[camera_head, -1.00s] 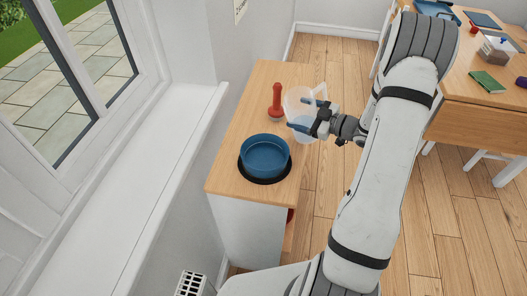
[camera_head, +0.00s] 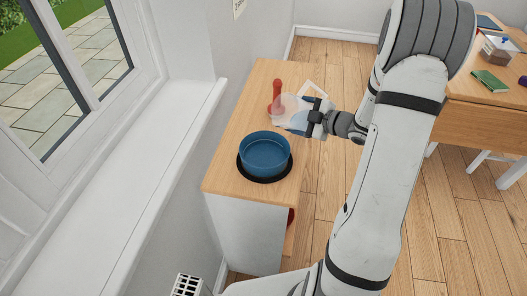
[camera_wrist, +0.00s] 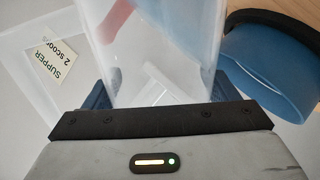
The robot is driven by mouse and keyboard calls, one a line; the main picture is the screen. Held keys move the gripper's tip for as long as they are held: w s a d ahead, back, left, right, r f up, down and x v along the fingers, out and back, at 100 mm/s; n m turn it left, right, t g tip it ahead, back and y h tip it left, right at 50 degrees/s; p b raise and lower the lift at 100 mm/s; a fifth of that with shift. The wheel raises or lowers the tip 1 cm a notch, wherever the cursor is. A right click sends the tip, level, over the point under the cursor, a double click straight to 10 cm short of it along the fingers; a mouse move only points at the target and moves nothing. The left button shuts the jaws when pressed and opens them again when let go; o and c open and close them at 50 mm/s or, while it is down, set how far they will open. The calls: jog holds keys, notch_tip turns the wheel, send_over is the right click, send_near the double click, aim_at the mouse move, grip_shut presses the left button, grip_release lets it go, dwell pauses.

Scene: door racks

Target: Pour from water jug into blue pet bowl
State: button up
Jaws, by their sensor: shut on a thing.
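The blue pet bowl (camera_head: 266,153) stands upright on a round black mat (camera_head: 247,174) on the wooden cabinet top. It also shows in the wrist view (camera_wrist: 270,65) at the right. The translucent water jug (camera_head: 287,108) is tilted toward the bowl, above the cabinet top and just behind the bowl. The jug fills the middle of the wrist view (camera_wrist: 155,50). My gripper (camera_head: 310,118) is shut on the jug, with its blue fingers on either side of it. I cannot tell whether water is leaving the jug.
A red object with an upright handle (camera_head: 277,95) stands on the cabinet (camera_head: 233,140) behind the jug, partly hidden by it. A white window sill (camera_head: 130,180) runs along the left. A wooden table (camera_head: 490,115) with several items stands at the right.

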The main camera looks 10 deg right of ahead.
jog(key=shift+f+n+h+b, duration=0.3)
jog(key=shift+n+h+b, duration=0.1)
jog(key=shift+n+b, duration=0.25)
jog(key=shift+f+n+h+b, duration=0.4)
jog(key=shift+f+n+b, duration=0.1)
jog(key=shift+b, duration=0.7)
jog(key=shift+a+f+n+h+b, duration=0.15)
jog(key=shift+n+h+b, duration=0.3)
jog(key=shift+b, duration=0.7)
dwell(1.3)
jog(key=shift+s+a+r+n+h+b, duration=0.15)
jog(key=shift+s+a+r+n, duration=0.15)
jog(key=shift+r, duration=0.2)
jog(key=shift+s+a+r+n+h+b, duration=0.1)
jog(key=shift+a+r+n+b, duration=0.1)
jog(key=shift+a+r, duration=0.25)
dwell(2.8)
